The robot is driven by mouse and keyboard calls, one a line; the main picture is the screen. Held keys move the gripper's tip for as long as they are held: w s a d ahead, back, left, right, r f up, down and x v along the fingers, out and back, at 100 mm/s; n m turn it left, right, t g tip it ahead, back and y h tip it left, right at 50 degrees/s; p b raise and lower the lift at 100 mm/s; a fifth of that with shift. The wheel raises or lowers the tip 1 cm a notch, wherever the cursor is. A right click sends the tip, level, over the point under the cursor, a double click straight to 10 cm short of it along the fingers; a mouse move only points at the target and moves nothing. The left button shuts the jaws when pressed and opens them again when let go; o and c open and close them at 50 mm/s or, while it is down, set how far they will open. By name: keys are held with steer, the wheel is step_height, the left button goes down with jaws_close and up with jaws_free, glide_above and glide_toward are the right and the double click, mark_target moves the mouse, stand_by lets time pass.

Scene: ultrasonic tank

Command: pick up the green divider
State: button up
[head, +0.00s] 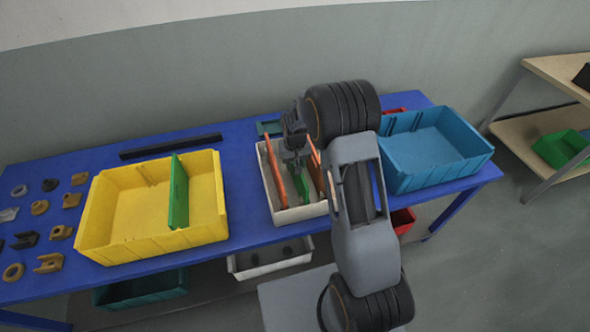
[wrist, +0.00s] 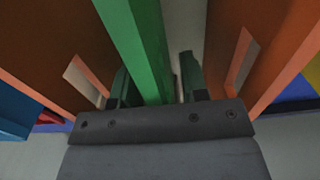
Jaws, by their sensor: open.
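My gripper (head: 294,160) points down into the white bin (head: 268,185) on the blue table. In the wrist view my gripper (wrist: 157,80) is open, with its two fingers apart. A green divider (wrist: 140,40) runs between the fingers, closer to the left one; whether it touches that finger I cannot tell. Another green divider (head: 178,195) stands upright in the yellow bin (head: 125,215).
A blue bin (head: 430,150) stands to the right of my arm. A black bar (head: 170,147) lies at the table's back. Several small brackets and rings (head: 50,263) lie at the left. A shelf (head: 560,75) with a green bin (head: 562,148) stands at the far right.

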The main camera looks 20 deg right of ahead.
steer(key=shift+f, duration=0.1)
jaws_close()
stand_by(0.3)
stand_by(0.4)
